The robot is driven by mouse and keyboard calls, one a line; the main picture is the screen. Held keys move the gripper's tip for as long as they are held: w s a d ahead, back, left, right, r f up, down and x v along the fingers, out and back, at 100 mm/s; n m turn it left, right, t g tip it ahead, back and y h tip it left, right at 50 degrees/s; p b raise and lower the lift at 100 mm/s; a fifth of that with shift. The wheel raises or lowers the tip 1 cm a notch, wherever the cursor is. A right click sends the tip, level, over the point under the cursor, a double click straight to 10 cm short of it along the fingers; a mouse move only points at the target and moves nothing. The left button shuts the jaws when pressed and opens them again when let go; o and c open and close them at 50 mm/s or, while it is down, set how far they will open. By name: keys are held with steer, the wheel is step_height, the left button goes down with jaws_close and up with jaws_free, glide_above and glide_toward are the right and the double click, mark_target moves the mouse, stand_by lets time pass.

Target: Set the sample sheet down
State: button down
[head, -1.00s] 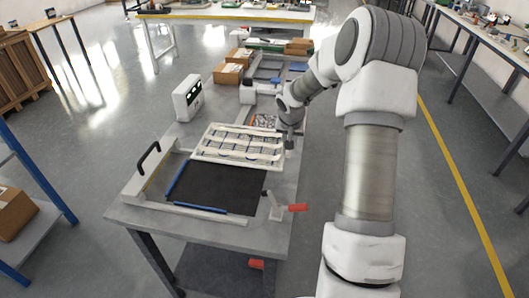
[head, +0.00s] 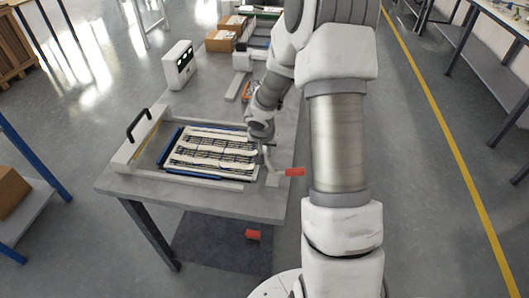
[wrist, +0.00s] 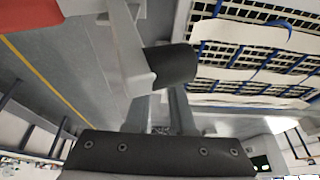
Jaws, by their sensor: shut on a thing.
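The sample sheet (head: 212,152) is a dark grid mesh with cream wavy strips. It is over the bed of the laminating fixture (head: 132,152), framed by blue edges; whether it touches the bed I cannot tell. In the wrist view the sheet (wrist: 255,60) fills the upper right, beside the fingers (wrist: 160,105). The grip point itself is mostly hidden by the fingers and wrist.
A red-handled lever (head: 294,172) stands close to my gripper at the fixture's right side. A black handle (head: 139,124) rises at the left. A white device (head: 178,65) and cardboard boxes (head: 225,38) stand farther back. The table between device and fixture is mostly clear.

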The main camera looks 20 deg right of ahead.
steer(key=shift+f+b, duration=0.2)
steer(key=shift+b, duration=0.1)
steer(key=c, duration=0.8)
jaws_free()
steer(key=shift+o, duration=0.2)
steer(key=shift+r, duration=0.1)
